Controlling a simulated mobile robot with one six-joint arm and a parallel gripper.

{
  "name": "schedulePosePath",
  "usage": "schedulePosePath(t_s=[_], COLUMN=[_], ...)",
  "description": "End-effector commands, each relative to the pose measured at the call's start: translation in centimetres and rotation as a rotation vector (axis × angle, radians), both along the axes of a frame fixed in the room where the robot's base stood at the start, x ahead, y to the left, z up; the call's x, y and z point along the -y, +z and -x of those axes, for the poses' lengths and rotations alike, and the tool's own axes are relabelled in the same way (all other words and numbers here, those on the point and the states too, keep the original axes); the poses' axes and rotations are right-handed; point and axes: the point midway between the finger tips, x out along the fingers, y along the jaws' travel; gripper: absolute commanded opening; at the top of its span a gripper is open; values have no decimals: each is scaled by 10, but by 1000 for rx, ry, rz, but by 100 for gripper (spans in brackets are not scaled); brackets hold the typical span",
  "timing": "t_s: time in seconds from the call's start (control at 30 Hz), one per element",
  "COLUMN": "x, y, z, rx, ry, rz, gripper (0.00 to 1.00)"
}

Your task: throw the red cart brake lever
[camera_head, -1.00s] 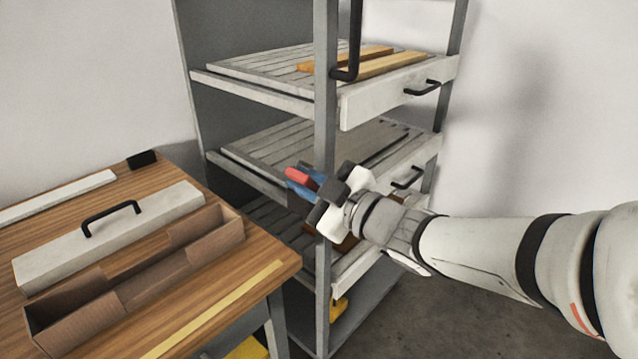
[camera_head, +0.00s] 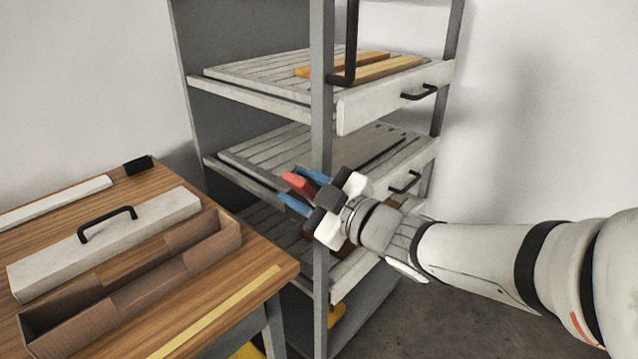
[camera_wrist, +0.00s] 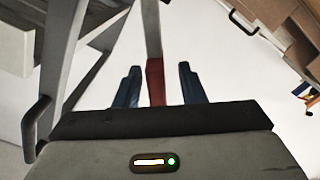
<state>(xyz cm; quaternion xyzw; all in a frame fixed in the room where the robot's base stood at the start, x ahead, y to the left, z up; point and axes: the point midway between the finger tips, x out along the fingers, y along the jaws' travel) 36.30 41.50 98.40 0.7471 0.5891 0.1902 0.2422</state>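The red brake lever (camera_head: 299,187) shows in the head view in front of the grey cart post (camera_head: 320,120). My gripper (camera_head: 290,184) is at the lever, with one blue finger above it and one below. In the wrist view the red lever (camera_wrist: 156,82) stands between the two blue fingers of my gripper (camera_wrist: 159,69), with a gap on each side. The gripper is open around the lever and not closed on it. The lever's lower end is hidden behind the gripper body.
The cart (camera_head: 185,40) holds slatted trays; orange bars (camera_head: 375,68) lie on the upper one. A black handle (camera_head: 352,45) hangs on the post. A wooden table (camera_head: 262,255) at left bears an open brown box (camera_head: 75,315) and a white handled lid (camera_head: 60,262). Floor is clear at right.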

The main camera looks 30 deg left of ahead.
Motion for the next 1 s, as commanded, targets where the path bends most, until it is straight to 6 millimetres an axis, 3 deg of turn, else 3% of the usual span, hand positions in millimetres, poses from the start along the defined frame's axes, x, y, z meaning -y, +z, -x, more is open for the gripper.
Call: schedulePosePath(t_s=[0.5,1.0], x=[70,75], y=[1,0], z=[16,19], rx=[0,0], ry=[-4,1], rz=[1,1], gripper=[36,36])
